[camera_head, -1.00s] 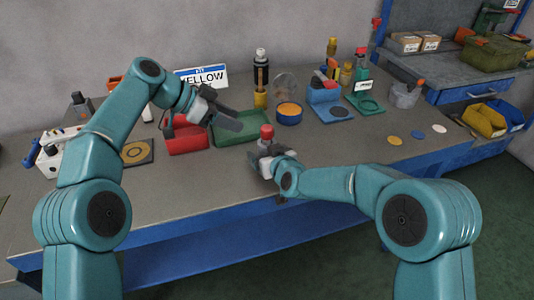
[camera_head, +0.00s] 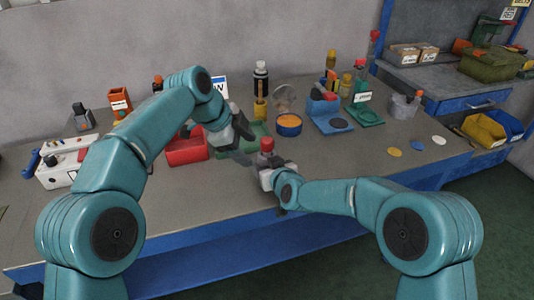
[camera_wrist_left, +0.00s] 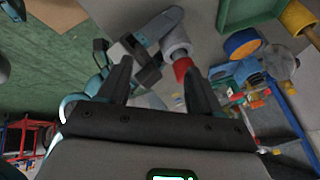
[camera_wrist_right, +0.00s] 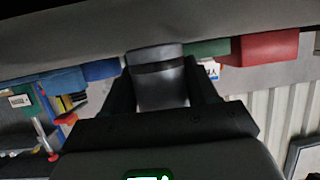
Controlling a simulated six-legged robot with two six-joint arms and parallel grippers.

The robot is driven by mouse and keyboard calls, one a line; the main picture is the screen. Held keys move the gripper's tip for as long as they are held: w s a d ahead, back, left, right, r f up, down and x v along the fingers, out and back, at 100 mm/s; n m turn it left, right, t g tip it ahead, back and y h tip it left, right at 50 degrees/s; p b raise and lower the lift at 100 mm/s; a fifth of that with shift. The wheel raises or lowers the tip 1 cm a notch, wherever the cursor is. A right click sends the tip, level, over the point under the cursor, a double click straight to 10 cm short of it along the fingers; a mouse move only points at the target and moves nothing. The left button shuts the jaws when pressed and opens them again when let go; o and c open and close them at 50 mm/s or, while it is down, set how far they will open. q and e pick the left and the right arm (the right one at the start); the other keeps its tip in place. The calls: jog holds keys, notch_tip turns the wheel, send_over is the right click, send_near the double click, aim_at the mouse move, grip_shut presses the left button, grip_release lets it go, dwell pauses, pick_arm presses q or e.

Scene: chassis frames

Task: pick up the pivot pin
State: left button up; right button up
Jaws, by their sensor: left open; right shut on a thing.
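A grey cylinder with a red top (camera_head: 267,146) stands roughly upright in my right gripper (camera_head: 266,172), over the bench's front part. I cannot tell for sure whether it is the pivot pin. The right wrist view shows its grey body (camera_wrist_right: 160,80) between the shut fingers. My left gripper (camera_head: 243,146) is open and just left of the cylinder, with its fingers pointing towards it. In the left wrist view the cylinder (camera_wrist_left: 177,45) shows beyond and between the open fingertips (camera_wrist_left: 160,68). I see no contact with it.
A red bin (camera_head: 187,152) and a green tray (camera_head: 262,129) stand behind the left gripper. A blue round tub with orange contents (camera_head: 288,125) and a blue stand (camera_head: 328,116) are further right.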

aim_at(267, 140)
pick_arm(q)
jog(key=s+d+r+m+t+y, duration=0.3)
jog(key=d+r+m+t+y, duration=0.35)
jog(key=m, duration=0.75)
jog(key=shift+m+g, duration=0.25)
jog(key=shift+m, duration=0.05)
jog(key=x, duration=0.6)
jog(key=shift+s+d+f, duration=0.15)
jog(key=shift+d, duration=0.15)
jog(key=x, duration=0.6)
jog(key=shift+a, duration=0.35)
jog(key=shift+s, duration=0.1)
jog(key=c, duration=1.2)
